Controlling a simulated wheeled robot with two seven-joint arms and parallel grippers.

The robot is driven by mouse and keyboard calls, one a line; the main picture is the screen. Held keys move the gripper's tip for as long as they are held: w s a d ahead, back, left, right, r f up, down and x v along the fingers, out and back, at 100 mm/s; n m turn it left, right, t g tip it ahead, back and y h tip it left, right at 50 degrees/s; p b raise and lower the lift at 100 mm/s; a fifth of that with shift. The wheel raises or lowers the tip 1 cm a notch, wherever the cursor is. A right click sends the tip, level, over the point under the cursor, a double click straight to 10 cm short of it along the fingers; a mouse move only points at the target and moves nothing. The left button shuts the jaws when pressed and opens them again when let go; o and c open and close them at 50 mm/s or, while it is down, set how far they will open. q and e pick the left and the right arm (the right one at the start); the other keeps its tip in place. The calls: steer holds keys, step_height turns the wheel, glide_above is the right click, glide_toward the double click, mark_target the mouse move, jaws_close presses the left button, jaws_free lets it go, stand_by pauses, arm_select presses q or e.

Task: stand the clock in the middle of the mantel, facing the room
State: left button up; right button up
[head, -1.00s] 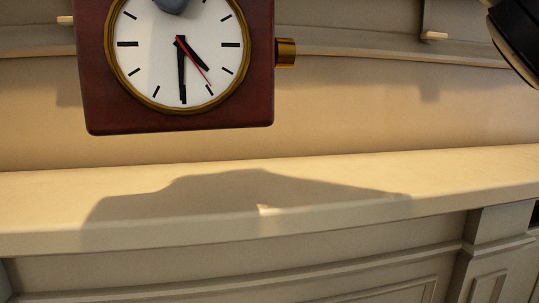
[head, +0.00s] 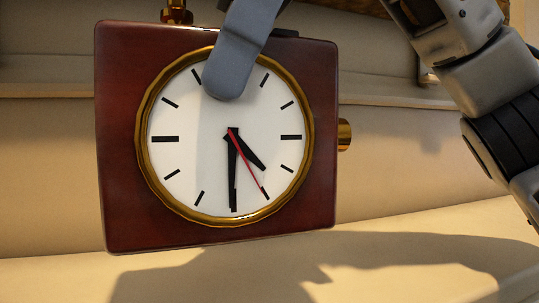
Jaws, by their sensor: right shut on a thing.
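The clock (head: 115,150) is a dark red box with a white round face, a brass rim, black hands and a red second hand. It fills the left and middle of the head view, face toward me and a little tilted in the picture. A brass knob (head: 344,135) sticks out on its right side. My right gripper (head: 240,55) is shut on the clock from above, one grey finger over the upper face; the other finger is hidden. The pale mantel shelf (head: 420,245) lies below the clock; whether they touch is unclear. My left gripper is out of view.
A brass object (head: 176,12) shows above the clock's top edge, partly cut off. A pale wall with a ledge (head: 45,90) stands behind. My arm crosses the upper right. The visible shelf right of the clock is bare, with shadows on it.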

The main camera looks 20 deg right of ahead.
mark_target(268, 165)
steer(key=d+f, duration=0.2)
steer(key=f, duration=0.1)
steer(key=shift+w+d+f, duration=0.15)
steer(key=shift+w+d, duration=0.05)
steer(key=shift+d, duration=0.2)
steer(key=shift+f, duration=1.6)
steer(key=o, duration=1.3)
steer(key=shift+f, duration=0.15)
steer(key=v, duration=1.1)
steer(key=shift+d+r, duration=0.3)
steer(key=shift+r, duration=0.25)
